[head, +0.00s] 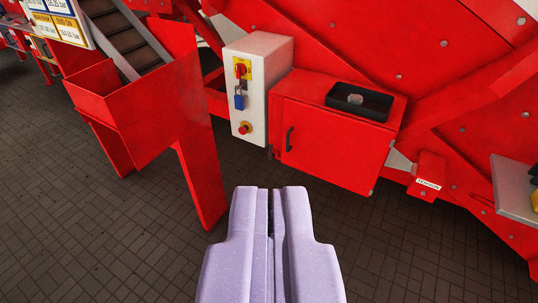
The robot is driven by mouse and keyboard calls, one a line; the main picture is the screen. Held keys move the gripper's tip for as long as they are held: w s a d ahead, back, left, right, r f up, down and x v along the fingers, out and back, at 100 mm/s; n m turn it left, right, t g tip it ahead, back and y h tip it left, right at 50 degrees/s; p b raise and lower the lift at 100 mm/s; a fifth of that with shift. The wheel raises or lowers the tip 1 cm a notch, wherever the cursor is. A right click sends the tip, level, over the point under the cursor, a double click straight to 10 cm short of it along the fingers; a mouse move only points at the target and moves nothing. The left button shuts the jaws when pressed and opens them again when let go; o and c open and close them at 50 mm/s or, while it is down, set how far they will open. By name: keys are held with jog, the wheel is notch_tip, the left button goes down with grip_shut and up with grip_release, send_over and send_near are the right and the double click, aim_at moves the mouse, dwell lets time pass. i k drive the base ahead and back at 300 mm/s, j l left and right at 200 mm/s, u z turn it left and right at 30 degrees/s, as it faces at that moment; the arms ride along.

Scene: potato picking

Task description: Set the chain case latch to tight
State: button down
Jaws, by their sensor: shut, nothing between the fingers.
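My gripper (270,193) shows at the bottom middle, pale purple, with its two fingers shut together and nothing between them. It points toward the red machine and touches nothing. A red box with a door (325,145) is ahead and to the right of the fingertips. A dark handle (289,139) stands upright on the left of its door. A small red box (427,176) with a white label, seemingly "TENSION", is farther right on the machine frame. I see no part clearly marked as the chain case latch, and cannot tell its setting.
A black tray (359,101) with a round grey thing lies on the red box. A white control box (257,85) has a red switch, blue padlock and red button. A red chute (130,110) stands left. A grey plate (516,190) juts in at right. Dark paved floor is clear below.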

aim_at(271, 156)
jog(key=i+l+u, duration=0.15)
jog(key=i, duration=0.35)
jog(key=i+l+u, duration=0.15)
jog(key=i, duration=0.4)
jog(key=i+l+u, duration=0.15)
jog(key=i, duration=0.35)
jog(key=i+l+u, duration=0.15)
jog(key=i+l, duration=0.2)
jog(key=i, duration=0.15)
jog(key=i+l+u, duration=0.15)
jog(key=i+l, duration=0.2)
jog(key=i, duration=0.1)
